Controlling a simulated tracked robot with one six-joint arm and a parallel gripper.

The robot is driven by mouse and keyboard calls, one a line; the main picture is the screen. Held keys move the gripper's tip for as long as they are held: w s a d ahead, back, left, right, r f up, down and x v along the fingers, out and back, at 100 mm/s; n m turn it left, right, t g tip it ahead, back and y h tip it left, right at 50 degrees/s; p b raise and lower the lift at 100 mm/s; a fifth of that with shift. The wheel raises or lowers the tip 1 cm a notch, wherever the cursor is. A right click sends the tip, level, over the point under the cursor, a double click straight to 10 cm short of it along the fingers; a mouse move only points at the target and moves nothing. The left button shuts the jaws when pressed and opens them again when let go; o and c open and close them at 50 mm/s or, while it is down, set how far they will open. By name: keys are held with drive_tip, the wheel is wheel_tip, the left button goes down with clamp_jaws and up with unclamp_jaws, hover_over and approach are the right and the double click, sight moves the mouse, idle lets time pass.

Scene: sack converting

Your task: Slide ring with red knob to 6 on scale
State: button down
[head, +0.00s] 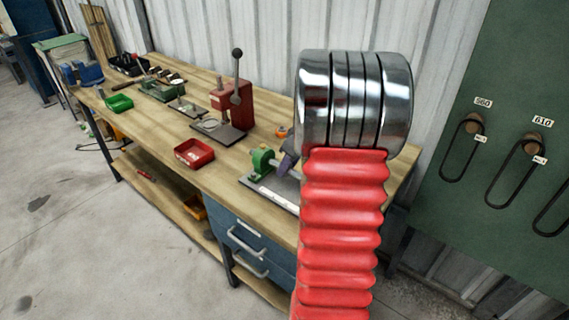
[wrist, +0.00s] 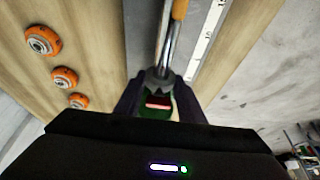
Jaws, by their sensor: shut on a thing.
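The slide fixture shows in the head view as a green end block (head: 262,160) and a flat base with a pale scale (head: 277,198). The white scale (wrist: 207,38) runs beside a shiny rod (wrist: 167,45) in the wrist view; its figures are too small to read surely. A dark grey ring (wrist: 160,82) sits around the rod between my fingers, with a red part (wrist: 158,102), seemingly its knob, just below. My gripper (wrist: 158,104) is shut on it; its dark fingers show at the fixture in the head view (head: 289,160). The ring's place on the scale is unclear.
Several orange-rimmed wheels (wrist: 43,40) lie on the wooden bench beside the fixture. A red tray (head: 194,153) and a red lever press (head: 232,100) stand farther left. An orange piece (wrist: 180,9) is at the rod's far end. My arm hides the bench's right part.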

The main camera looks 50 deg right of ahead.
drive_tip(key=shift+s+d, duration=0.1)
drive_tip(key=shift+s, duration=0.65)
drive_tip(key=c, duration=1.2)
unclamp_jaws()
drive_tip(key=v, duration=1.3)
drive_tip(key=shift+r, duration=0.4)
